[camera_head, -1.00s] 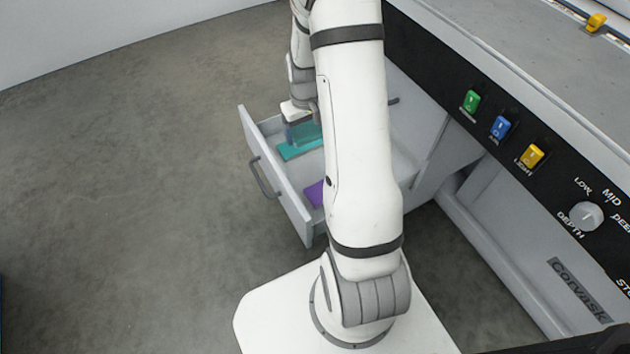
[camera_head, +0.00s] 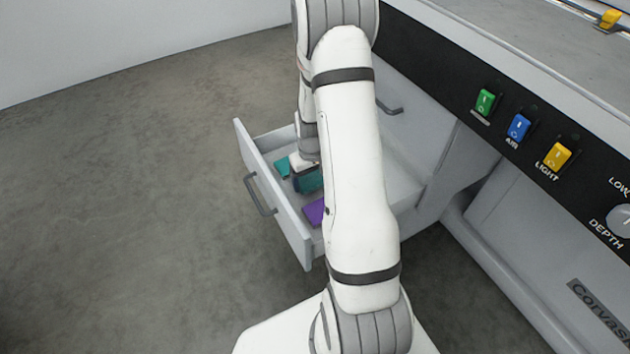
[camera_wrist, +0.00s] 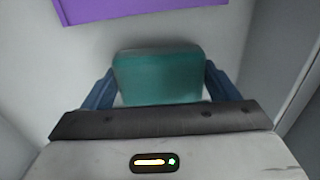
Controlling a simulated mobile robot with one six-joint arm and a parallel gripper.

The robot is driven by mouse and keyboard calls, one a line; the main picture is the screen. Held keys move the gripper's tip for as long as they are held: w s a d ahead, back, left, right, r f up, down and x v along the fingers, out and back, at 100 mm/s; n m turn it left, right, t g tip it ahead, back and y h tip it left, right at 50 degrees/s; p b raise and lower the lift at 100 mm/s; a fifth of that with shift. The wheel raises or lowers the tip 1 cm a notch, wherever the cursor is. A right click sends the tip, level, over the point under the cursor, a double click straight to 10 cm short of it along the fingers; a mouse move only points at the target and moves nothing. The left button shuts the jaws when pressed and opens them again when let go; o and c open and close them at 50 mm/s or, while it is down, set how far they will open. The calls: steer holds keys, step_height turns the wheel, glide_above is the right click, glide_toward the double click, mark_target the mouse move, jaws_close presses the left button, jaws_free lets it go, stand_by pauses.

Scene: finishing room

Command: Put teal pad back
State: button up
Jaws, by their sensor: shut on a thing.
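My gripper (camera_wrist: 159,85) is shut on the teal pad (camera_wrist: 158,78), which sits between its two blue fingers. In the head view the held pad (camera_head: 309,180) shows dark teal, low inside the open drawer (camera_head: 284,208). A flat teal patch (camera_head: 282,168) shows on the drawer floor beyond it, partly hidden by my gripper. A purple pad (camera_head: 314,212) lies nearer in the drawer, partly behind my arm; it also shows at the top of the wrist view (camera_wrist: 150,8). I cannot tell whether the held pad touches the drawer floor.
The drawer front with its handle (camera_head: 259,195) faces the open grey floor (camera_head: 120,200) at left. The cabinet panel at right carries green (camera_head: 485,102), blue (camera_head: 518,127) and yellow (camera_head: 557,157) switches and a knob. My arm hides much of the drawer's right part.

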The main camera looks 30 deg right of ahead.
mark_target(311, 178)
steer(key=shift+f, duration=0.4)
steer(key=shift+f, duration=0.1)
steer(key=shift+f, duration=0.15)
steer(key=o, duration=0.9)
step_height(311, 178, up, 12)
steer(key=p, duration=0.5)
steer(key=s+a+r, duration=0.6)
steer(key=a+r, duration=0.2)
steer(key=r, duration=0.4)
steer(key=shift+t, duration=0.6)
steer(key=s+a+r, duration=0.1)
steer(key=s+r, duration=0.1)
steer(key=s, duration=0.2)
steer(key=s+a+r, duration=0.2)
steer(key=s, duration=0.2)
steer(key=s+a+r, duration=0.2)
steer(key=s+r, duration=0.1)
steer(key=s, duration=0.1)
steer(key=shift+s, duration=0.35)
